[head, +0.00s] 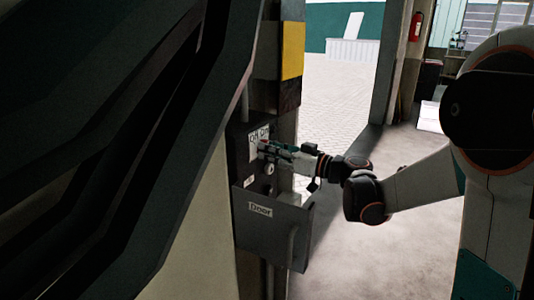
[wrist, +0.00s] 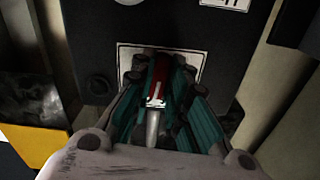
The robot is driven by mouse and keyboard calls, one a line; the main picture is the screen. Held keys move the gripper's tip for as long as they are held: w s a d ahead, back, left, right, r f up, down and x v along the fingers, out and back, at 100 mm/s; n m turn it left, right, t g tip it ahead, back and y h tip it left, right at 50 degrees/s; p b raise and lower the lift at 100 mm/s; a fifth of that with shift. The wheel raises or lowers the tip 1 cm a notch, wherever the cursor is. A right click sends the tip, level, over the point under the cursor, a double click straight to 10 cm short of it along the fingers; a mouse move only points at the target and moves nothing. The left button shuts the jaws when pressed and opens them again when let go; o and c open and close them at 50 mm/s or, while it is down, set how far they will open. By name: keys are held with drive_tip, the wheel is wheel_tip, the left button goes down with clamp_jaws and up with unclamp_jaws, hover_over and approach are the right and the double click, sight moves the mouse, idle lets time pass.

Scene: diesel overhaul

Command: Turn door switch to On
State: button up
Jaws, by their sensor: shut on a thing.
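The dark grey door control box (head: 240,158) is on the wall post in the middle of the head view, with a white "Off On" label (head: 258,135) and a lower "Door" plate (head: 260,209). My gripper (head: 263,147) reaches in from the right at the label. In the wrist view my gripper (wrist: 160,88) has its teal-sided fingers closed around the red door switch (wrist: 159,70), in front of the white label plate (wrist: 128,54). The fingers hide much of the switch, and I cannot tell which word it points to.
A round knob (head: 269,168) sits just below my gripper on the box. A large dark structure (head: 110,130) fills the left of the head view. A yellow and black post (head: 292,50) stands above the box. Open floor (head: 400,240) lies to the right.

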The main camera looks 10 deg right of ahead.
drive_tip(key=m, duration=0.7)
drive_tip(key=shift+m+b, duration=0.3)
drive_tip(key=shift+b, duration=0.1)
drive_tip(key=o, duration=1.5)
drive_tip(key=shift+o, duration=0.2)
drive_tip(key=shift+d, duration=0.15)
drive_tip(key=v, duration=0.7)
